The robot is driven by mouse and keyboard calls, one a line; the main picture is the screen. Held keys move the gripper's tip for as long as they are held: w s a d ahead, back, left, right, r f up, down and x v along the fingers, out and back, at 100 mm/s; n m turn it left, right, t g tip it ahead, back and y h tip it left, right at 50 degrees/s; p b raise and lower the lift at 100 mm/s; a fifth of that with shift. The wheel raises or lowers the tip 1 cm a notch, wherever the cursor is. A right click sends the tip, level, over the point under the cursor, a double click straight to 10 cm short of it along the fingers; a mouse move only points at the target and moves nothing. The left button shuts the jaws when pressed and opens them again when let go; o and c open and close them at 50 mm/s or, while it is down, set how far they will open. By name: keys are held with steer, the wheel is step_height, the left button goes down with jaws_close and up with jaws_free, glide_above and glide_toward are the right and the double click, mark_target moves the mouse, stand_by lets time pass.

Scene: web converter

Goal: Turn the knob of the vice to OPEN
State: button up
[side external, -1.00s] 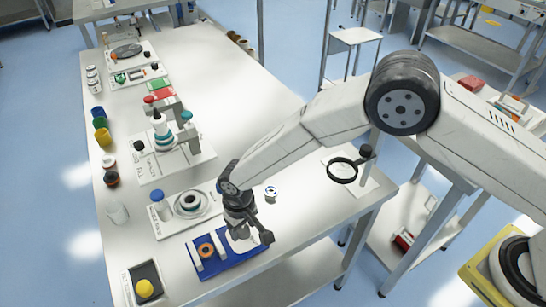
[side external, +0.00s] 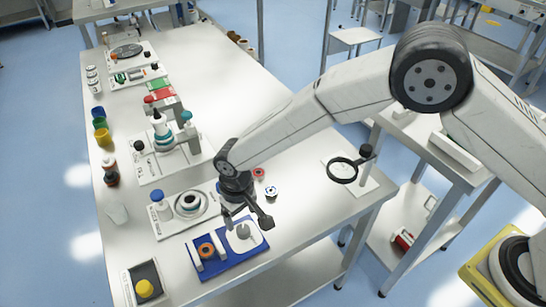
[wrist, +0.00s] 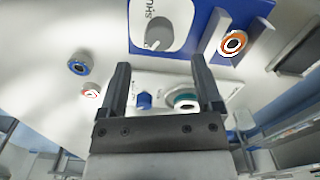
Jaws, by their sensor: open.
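The vice has a blue base (side external: 226,262), with an orange-ringed part (side external: 206,250) between white jaws on its left. I cannot tell clearly which way the knob points. My gripper (side external: 247,221) is open and empty, above and behind the dial, apart from the knob. In the wrist view its two fingers (wrist: 160,66) stand wide apart.
Two small rolls (side external: 265,182) lie beside my gripper. A black tray with a yellow knob (side external: 145,288) is at front left. A magnifier stand (side external: 343,170) is right.

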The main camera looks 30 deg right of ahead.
steer(key=shift+r, duration=1.25)
steer(key=shift+d+r, duration=0.1)
steer(key=shift+d, duration=0.15)
steer(key=s+d+r+m+t, duration=0.1)
steer(key=s+d+r, duration=0.15)
steer(key=d, duration=0.55)
steer(key=s+d+r, duration=0.1)
steer(key=d+r, duration=0.3)
steer(key=d, duration=0.4)
steer(key=s+d+r+m+t, duration=0.1)
steer(key=s+d+r, duration=0.15)
steer(key=d, duration=0.55)
steer(key=s+d+m, duration=0.1)
steer(key=s+d, duration=0.6)
steer(key=s, duration=0.1)
steer(key=shift+s+d+r+t, duration=0.2)
steer(key=shift+r+t, duration=0.1)
steer(key=shift+r, duration=0.15)
